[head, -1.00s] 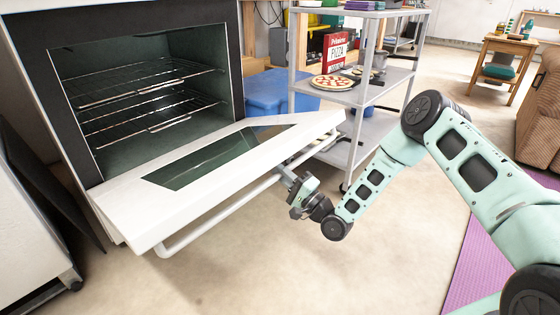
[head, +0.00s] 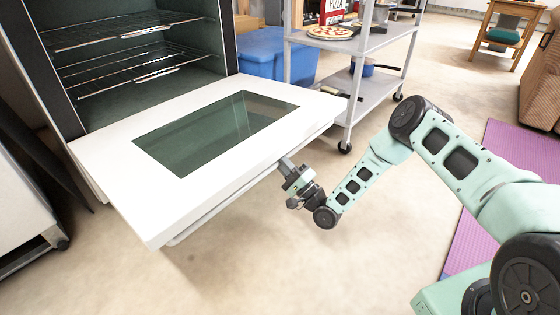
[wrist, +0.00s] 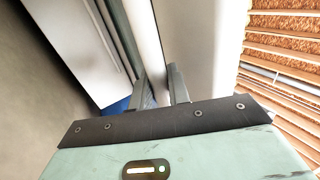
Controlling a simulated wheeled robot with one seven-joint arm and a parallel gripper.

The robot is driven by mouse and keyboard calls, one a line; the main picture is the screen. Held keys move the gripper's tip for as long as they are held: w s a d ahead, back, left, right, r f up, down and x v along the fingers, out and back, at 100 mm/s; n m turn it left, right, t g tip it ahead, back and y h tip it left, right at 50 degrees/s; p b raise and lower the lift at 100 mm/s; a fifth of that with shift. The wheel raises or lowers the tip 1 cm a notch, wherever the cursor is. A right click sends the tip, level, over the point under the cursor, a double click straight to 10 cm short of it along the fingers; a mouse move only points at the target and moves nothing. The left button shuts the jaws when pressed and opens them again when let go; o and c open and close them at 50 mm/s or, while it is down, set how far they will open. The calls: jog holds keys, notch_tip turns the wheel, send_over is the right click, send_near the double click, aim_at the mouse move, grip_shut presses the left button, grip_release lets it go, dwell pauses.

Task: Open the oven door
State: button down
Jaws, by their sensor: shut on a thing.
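The oven door (head: 105,165) is white with a dark glass window and hangs hinged down, close to level, in front of the open oven (head: 135,50). Its bar handle (head: 215,212) runs below the front edge and is mostly hidden by the door in the head view. My gripper (head: 284,162) is at the handle's right part, under the door's edge, and is shut on the handle. In the wrist view the two fingers (wrist: 163,88) stand on either side of the pale handle bar (wrist: 146,40), next to the white door.
A grey wheeled cart (head: 375,90) with a pizza (head: 332,32) stands right of the oven. A blue bin (head: 270,52) is behind the door. A white cabinet (head: 22,180) stands at the left. The floor in front of the door is clear. A purple mat (head: 505,155) lies at the right.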

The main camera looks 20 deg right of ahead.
jog(key=shift+w+r, duration=0.1)
jog(key=shift+r, duration=0.05)
jog(key=c, duration=1.4)
grip_release()
jog(key=shift+o, duration=0.2)
jog(key=p+v, duration=0.6)
jog(key=v, duration=1.1)
jog(key=shift+d, duration=0.1)
